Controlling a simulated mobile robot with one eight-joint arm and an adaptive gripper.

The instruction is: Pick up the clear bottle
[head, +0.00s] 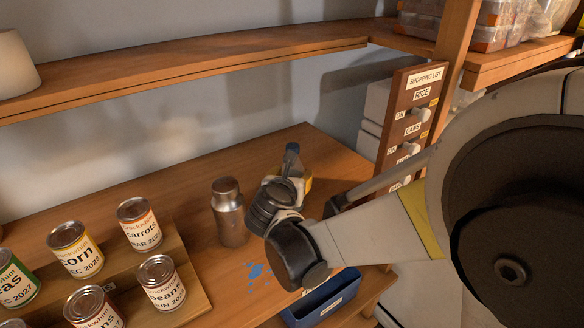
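A greyish, see-through-looking bottle (228,212) with a metallic-looking cap stands upright on the wooden counter, left of my gripper. My gripper (280,186) is at the end of my arm, which reaches in from the right. It is beside the bottle in the picture, with a narrow gap between them. Its fingers are hard to make out, so I cannot tell whether it is open or shut. A pale and yellow item, partly hidden, shows behind it, and a dark blue tip sticks up there; I cannot tell what they belong to.
Several labelled cans (140,223) stand on a raised wooden step at the left. A shelf (190,62) runs above the counter. A shopping list board (408,120) with pegs stands behind my arm. A blue bin (322,300) is below the counter's front, near a blue splotch (258,274).

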